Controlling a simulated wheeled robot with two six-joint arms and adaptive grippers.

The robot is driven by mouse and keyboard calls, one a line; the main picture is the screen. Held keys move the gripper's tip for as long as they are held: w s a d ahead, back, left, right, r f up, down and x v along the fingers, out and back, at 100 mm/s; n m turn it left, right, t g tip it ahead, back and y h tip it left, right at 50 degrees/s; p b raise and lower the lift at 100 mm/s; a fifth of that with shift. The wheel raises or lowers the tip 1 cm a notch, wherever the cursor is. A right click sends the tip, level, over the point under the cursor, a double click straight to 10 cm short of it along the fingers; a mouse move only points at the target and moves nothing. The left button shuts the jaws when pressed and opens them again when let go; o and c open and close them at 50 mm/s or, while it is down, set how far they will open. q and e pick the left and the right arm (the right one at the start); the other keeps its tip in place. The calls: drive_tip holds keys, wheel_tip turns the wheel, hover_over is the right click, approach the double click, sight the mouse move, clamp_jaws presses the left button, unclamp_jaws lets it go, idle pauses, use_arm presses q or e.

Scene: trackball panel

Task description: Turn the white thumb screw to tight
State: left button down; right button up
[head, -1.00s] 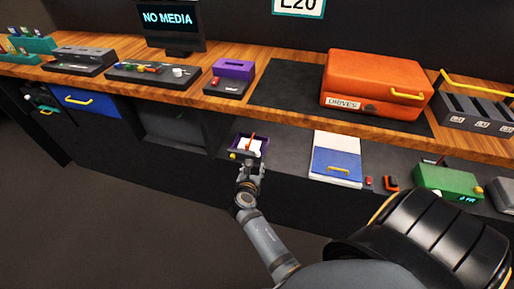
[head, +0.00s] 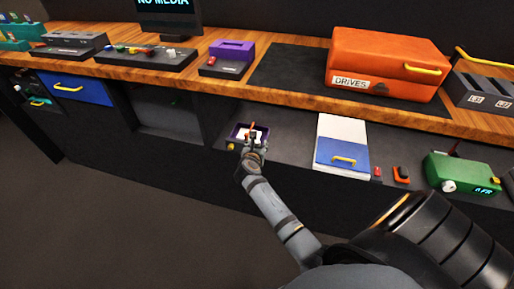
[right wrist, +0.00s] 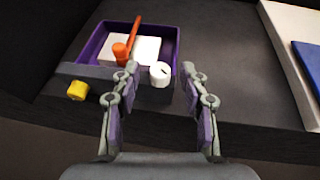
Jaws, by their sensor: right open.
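A white thumb screw (right wrist: 159,74) with a dark mark on its face sits at the front right corner of a purple-rimmed tray (right wrist: 168,33) on the lower shelf. In the right wrist view it appears between the spread fingertips of my right gripper (right wrist: 160,68). The fingers are open, and I cannot tell whether they touch it. In the head view my right gripper (head: 253,145) is at the front of the purple tray (head: 237,130) and hides the screw. My left gripper is not in view.
A white and blue folder-like object (head: 341,155) lies to the right. The dark shelf (right wrist: 230,50) between them is clear.

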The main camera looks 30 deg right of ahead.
clamp_jaws()
